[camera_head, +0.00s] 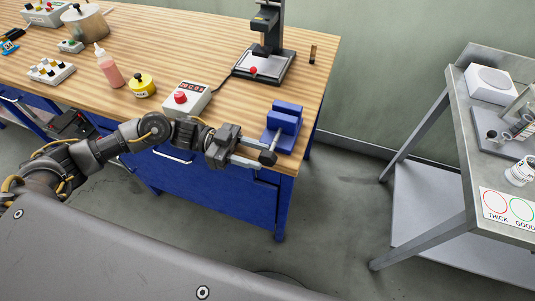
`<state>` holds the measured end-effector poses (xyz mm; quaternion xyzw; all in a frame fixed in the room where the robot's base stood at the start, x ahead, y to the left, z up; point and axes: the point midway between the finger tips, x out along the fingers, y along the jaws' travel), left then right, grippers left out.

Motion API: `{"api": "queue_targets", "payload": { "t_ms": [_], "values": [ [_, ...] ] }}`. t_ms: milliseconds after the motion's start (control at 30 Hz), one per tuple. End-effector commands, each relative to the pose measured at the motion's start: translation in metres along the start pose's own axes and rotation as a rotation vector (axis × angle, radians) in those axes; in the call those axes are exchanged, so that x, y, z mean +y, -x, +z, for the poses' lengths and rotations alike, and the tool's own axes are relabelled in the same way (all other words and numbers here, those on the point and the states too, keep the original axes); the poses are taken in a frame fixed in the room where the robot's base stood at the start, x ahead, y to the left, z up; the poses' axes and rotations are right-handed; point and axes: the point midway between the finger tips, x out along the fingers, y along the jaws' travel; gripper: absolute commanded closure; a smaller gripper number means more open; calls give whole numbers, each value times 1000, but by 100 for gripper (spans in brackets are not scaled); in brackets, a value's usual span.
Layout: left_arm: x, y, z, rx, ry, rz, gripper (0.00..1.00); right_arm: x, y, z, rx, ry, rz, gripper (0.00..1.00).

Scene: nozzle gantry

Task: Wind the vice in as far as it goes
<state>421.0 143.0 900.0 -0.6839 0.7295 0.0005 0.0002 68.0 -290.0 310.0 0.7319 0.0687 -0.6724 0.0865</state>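The blue vice (286,121) stands at the right front corner of the wooden workbench. Its two jaw blocks sit close together; I cannot tell how wide the gap is. A dark handle piece (268,157) shows at the vice's front, just past the bench edge. My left gripper (262,157) is at this handle, reaching in from the left. Its two fingers show above and below, with their tips by the handle. Whether they grip it is too small to tell. My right gripper is not in view.
On the workbench (220,45) a red-button control box (187,99) stands left of the vice, with a black press stand (266,62) behind. A yellow pot (142,86) and pink bottle (108,67) stand further left. A grey metal table (462,130) is at right, across open floor.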

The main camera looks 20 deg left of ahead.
Motion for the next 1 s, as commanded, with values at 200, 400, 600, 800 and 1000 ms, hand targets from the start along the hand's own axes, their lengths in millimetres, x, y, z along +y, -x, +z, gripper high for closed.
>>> {"api": "queue_targets", "payload": {
  "t_ms": [200,400,600,800,1000],
  "values": [
    [0,-28,-1,2,0,1,60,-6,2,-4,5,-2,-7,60],
    [0,-36,0,1,-1,0,60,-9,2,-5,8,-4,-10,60],
    [0,-36,0,1,-1,0,60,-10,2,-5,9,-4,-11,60],
    [0,-36,0,0,-1,-1,85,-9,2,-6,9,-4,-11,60],
    [0,-35,0,0,-1,0,100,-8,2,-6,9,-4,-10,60]
  ]
}}
